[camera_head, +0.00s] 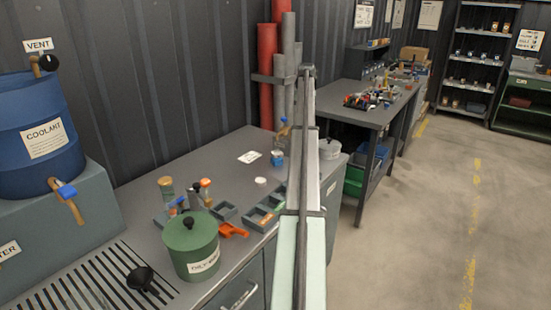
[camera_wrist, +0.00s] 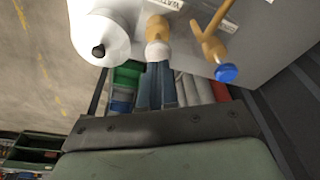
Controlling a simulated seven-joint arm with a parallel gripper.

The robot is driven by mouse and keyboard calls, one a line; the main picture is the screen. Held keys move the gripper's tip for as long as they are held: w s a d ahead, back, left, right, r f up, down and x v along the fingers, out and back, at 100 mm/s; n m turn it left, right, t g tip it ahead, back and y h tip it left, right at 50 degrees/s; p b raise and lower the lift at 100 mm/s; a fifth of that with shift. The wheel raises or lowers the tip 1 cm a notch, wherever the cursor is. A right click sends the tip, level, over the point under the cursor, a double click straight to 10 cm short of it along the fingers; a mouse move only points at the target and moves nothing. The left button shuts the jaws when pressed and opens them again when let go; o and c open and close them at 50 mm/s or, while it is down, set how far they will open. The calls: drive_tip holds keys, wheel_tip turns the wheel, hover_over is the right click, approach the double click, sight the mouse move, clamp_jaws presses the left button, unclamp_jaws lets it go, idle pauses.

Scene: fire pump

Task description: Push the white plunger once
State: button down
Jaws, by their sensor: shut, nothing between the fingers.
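In the wrist view, a small white rounded part (camera_wrist: 160,51) lies at the ends of my gripper's narrow blue-grey fingers (camera_wrist: 159,64). A tan part (camera_wrist: 158,28) stands just beyond it. I take the white part to be the plunger, but cannot be sure. The fingers are together with nothing between them. I cannot tell whether they touch the white part. In the head view, my long pale arm crosses the middle, and I cannot make out the fingertips or this part.
In the wrist view, a white pot (camera_wrist: 98,33) with a black knob and a tan tap with a blue handle (camera_wrist: 226,73) flank the fingers. In the head view, a green canister (camera_head: 190,245), trays (camera_head: 262,215) and a blue coolant drum (camera_head: 38,125) stand at the left. Floor at right is clear.

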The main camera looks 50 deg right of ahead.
drive_tip(key=shift+f, duration=0.2)
drive_tip(key=shift+s+a+x, duration=0.1)
drive_tip(key=shift+a+x, duration=0.05)
drive_tip(key=shift+x, duration=0.85)
drive_tip(key=shift+s+a+x, duration=0.1)
drive_tip(key=shift+a+x, duration=0.1)
drive_tip(key=shift+x, duration=0.8)
drive_tip(key=shift+r, duration=0.1)
drive_tip(key=shift+w+d+v, duration=0.1)
drive_tip(key=shift+d+v, duration=0.05)
drive_tip(key=shift+v, duration=0.85)
drive_tip(key=shift+w+d+v, duration=0.1)
drive_tip(key=shift+d+v, duration=0.1)
drive_tip(key=shift+v, duration=0.8)
drive_tip(key=shift+r, duration=0.2)
drive_tip(key=shift+w+d+v, duration=0.1)
drive_tip(key=shift+d+v, duration=0.05)
drive_tip(key=shift+v, duration=0.8)
drive_tip(key=shift+w+d+v, duration=0.1)
drive_tip(key=shift+d+v, duration=0.1)
drive_tip(key=shift+v, duration=0.8)
drive_tip(key=shift+w+d+v, duration=0.1)
drive_tip(key=shift+d+v, duration=0.05)
drive_tip(key=shift+v, duration=0.8)
